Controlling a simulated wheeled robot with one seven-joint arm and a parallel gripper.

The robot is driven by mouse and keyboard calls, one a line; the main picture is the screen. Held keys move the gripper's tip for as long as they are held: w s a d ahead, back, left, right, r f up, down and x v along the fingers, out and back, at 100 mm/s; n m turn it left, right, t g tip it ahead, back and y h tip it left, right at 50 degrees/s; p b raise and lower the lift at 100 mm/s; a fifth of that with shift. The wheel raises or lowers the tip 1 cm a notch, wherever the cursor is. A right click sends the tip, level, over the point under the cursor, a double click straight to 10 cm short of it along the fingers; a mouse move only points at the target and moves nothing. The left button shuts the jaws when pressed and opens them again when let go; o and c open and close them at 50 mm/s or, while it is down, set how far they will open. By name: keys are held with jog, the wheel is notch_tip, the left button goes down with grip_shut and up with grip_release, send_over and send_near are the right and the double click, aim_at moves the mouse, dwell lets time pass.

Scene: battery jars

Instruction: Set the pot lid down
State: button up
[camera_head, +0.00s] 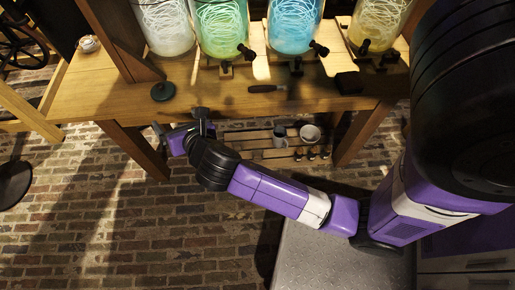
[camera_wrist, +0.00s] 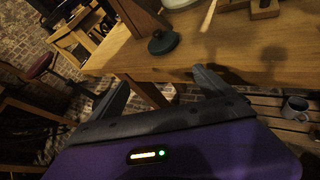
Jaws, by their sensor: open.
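The pot lid (camera_head: 163,91) is a small dark green disc with a knob on top. It lies on the wooden table (camera_head: 105,88) near its front left part. In the wrist view the lid (camera_wrist: 163,43) rests on the tabletop, beyond my fingertips and apart from them. My gripper (camera_head: 180,123) is at the table's front edge, nearer to me than the lid. In the wrist view my gripper (camera_wrist: 163,77) has its two fingers spread wide with nothing between them.
Several large glass jars (camera_head: 220,25) with coloured liquid and coiled wire stand along the table's back. A slatted lower shelf holds a mug (camera_head: 279,136) and a bowl (camera_head: 310,133).

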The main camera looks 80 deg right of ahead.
jog(key=s+a+f+m+t+y, duration=0.25)
jog(key=s+a+m+y, duration=0.35)
jog(key=s+a+m, duration=0.7)
jog(key=s+a+r+m+t+y, duration=0.1)
jog(key=s+a+r+m, duration=0.1)
jog(key=s+r+m, duration=0.8)
jog(key=s+m, duration=0.2)
jog(key=s, duration=0.2)
jog(key=shift+s+m+t+y, duration=0.3)
jog(key=shift+t+y, duration=0.05)
jog(key=shift+y, duration=0.05)
jog(key=shift+r, duration=0.1)
notch_tip(320, 180, up, 7)
jog(key=p, duration=0.7)
